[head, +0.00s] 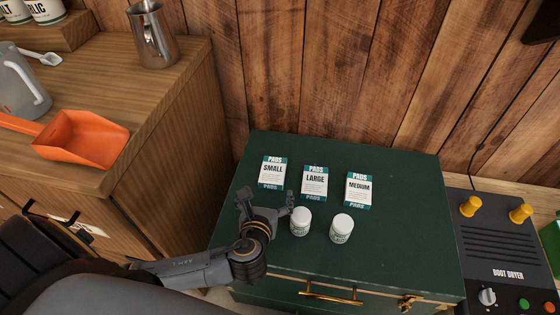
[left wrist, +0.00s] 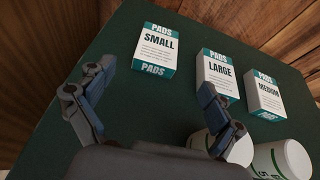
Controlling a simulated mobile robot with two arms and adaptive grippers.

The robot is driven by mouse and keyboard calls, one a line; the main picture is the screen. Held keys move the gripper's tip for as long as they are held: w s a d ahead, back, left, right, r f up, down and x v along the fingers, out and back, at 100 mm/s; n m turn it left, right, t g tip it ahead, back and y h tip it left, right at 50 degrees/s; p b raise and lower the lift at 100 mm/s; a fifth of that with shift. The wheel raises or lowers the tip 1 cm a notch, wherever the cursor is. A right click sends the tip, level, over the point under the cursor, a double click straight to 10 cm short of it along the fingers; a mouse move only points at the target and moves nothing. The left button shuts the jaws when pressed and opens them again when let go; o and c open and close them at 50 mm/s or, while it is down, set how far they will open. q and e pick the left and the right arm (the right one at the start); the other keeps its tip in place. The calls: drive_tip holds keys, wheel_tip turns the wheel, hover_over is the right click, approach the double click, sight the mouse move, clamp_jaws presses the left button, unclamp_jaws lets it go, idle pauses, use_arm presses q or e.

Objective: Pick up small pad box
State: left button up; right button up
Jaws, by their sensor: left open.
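The small pad box (head: 272,171), white and teal and marked SMALL, stands at the left of a row on a dark green chest (head: 400,255). It also shows in the left wrist view (left wrist: 157,48), beyond the fingers. My left gripper (head: 265,203) is open and empty, just in front of the small box and apart from it. Its fingers also show in the left wrist view (left wrist: 150,92), spread either side of the space before the box. My right gripper is not in view.
The large pad box (head: 314,183) and medium pad box (head: 358,190) stand to the right. Two white jars (head: 300,222) (head: 341,229) stand in front, one close to my left gripper. A wooden cabinet (head: 170,120) with an orange scoop (head: 82,138) is left; a boot dryer (head: 500,250) is right.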

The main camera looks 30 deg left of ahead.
sight(274, 165)
use_arm(q)
drive_tip(key=shift+w, duration=0.35)
drive_tip(key=b+x, duration=0.2)
drive_tip(key=x, duration=0.7)
drive_tip(key=b+x, duration=0.1)
drive_tip(key=x, duration=0.3)
drive_tip(key=shift+a+r+b, duration=0.25)
drive_tip(key=shift+r+b, duration=0.05)
drive_tip(key=shift+b, duration=0.1)
drive_tip(key=shift+w+a+f, duration=0.1)
drive_tip(key=shift+w, duration=0.3)
drive_tip(key=c, duration=1.3)
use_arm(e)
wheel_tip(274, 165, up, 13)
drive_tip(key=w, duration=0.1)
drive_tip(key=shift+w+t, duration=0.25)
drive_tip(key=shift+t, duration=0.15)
use_arm(q)
drive_tip(key=shift+o, duration=0.2)
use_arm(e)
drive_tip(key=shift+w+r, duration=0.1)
